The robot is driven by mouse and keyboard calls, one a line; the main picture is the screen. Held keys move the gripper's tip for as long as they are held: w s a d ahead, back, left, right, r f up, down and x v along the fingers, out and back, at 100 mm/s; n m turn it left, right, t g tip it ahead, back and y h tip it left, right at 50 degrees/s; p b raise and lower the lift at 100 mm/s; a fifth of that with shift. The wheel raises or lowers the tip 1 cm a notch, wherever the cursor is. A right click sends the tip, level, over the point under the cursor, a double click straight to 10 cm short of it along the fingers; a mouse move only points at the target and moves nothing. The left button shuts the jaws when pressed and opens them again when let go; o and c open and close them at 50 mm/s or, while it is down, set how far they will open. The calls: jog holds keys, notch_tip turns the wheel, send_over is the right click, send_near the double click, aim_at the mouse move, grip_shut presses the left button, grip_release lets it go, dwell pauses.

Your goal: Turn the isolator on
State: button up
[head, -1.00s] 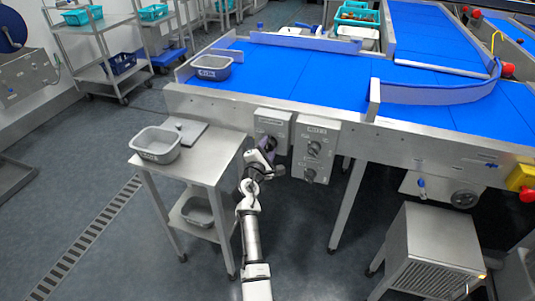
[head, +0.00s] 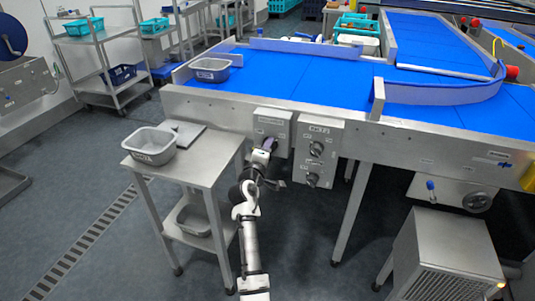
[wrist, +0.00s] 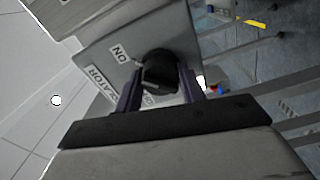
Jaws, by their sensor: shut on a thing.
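The isolator is a grey box (head: 271,122) on the front of the conveyor frame, left of a second control box. In the wrist view its black rotary knob (wrist: 158,66) stands out from a grey plate with an ON label (wrist: 119,54) and a partly covered ISOLATOR label (wrist: 104,83). My gripper (head: 269,144) is at the lower part of this box. In the wrist view its two dark purple fingers stand on either side of the knob, shut on it. The knob's pointer and the OFF mark cannot be made out.
A second control box (head: 317,150) with two black knobs is close on the right. A steel side table (head: 205,160) with a grey tub (head: 151,146) and a flat plate (head: 187,132) stands left of my arm. The blue conveyor (head: 290,75) lies above and behind.

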dwell(0.4)
jog(key=o, duration=1)
jog(key=shift+s, duration=0.1)
jog(key=b+v, duration=0.1)
jog(key=v, duration=1.2)
jog(key=shift+s+a, duration=0.15)
jog(key=shift+s, duration=0.15)
